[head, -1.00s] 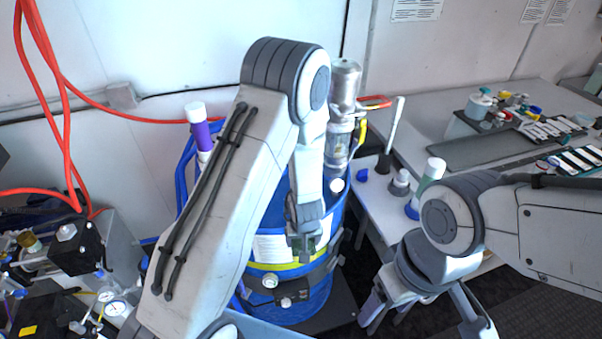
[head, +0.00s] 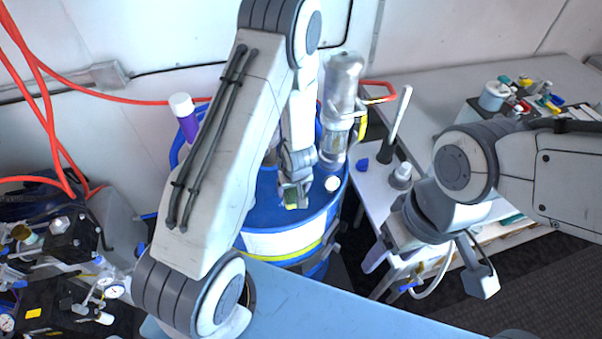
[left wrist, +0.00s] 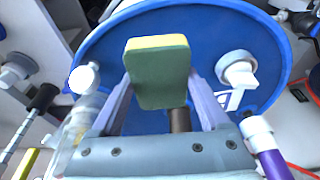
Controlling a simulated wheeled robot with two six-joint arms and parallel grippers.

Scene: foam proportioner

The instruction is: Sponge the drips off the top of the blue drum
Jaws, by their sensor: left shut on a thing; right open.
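The blue drum (head: 322,208) stands in the middle of the head view, with a white label and yellow band on its side. Its blue top (left wrist: 105,62) fills much of the left wrist view. My left gripper (head: 293,192) is shut on a green sponge (left wrist: 158,75) with a yellow layer and holds it over the drum's top; whether it touches is unclear. The sponge shows small in the head view (head: 291,205). I cannot make out drips on the top. My right gripper (head: 428,275) is open and empty, right of the drum.
A clear cylinder pump (head: 340,110) rises from the drum's back right. A white cap (left wrist: 238,70) sits on the top. A purple-labelled tube (head: 186,118) stands at the left rim. A grey bench (head: 440,90) and side table lie right; valves and gauges lie left.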

